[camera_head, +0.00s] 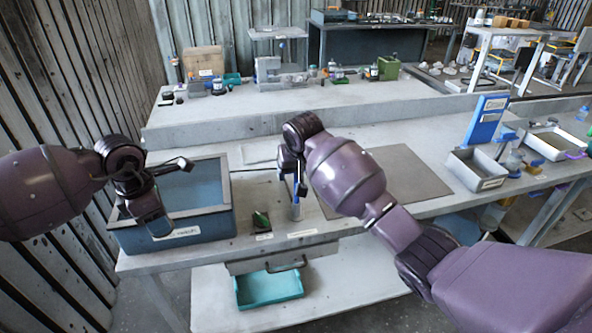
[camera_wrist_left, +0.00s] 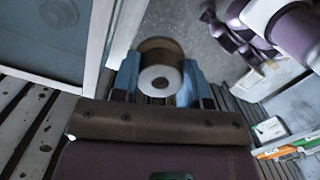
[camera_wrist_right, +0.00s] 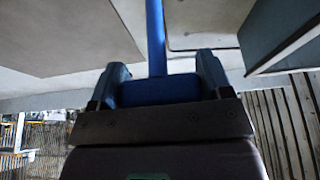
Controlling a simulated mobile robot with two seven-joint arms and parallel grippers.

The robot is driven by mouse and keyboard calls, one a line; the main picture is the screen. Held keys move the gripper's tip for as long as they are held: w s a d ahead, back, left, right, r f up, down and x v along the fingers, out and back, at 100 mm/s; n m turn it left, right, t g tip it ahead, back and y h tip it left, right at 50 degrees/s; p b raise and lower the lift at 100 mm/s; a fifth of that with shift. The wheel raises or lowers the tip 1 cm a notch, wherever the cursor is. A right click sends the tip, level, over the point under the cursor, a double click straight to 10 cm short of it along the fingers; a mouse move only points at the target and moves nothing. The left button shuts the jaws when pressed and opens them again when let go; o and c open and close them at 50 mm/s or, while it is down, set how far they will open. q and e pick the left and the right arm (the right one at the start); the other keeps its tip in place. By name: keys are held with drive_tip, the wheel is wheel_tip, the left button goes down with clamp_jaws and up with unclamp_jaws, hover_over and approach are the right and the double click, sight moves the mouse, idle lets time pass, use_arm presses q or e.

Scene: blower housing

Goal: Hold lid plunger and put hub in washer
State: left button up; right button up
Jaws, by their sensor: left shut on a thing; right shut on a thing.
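The washer (camera_head: 215,225) is a blue-grey open box with a label on its front, at the left of the bench. My left gripper (camera_head: 152,214) is at its front left corner. In the left wrist view it is shut on a short brown cylinder with a pale ring-shaped end, which looks like the hub (camera_wrist_left: 160,78); the washer's edge (camera_wrist_left: 103,30) is beside it. My right gripper (camera_head: 297,184), right of the washer, is shut on a blue block with a long blue rod (camera_wrist_right: 156,40), possibly the lid plunger. Its far end is out of the right wrist view.
A small green item (camera_head: 261,221) stands near the bench's front edge. A grey mat (camera_head: 410,172) lies behind my right arm. A teal tray (camera_head: 268,288) sits on the lower shelf.

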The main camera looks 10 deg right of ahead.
drive_tip(key=shift+f, duration=3)
drive_tip(key=shift+r, duration=0.1)
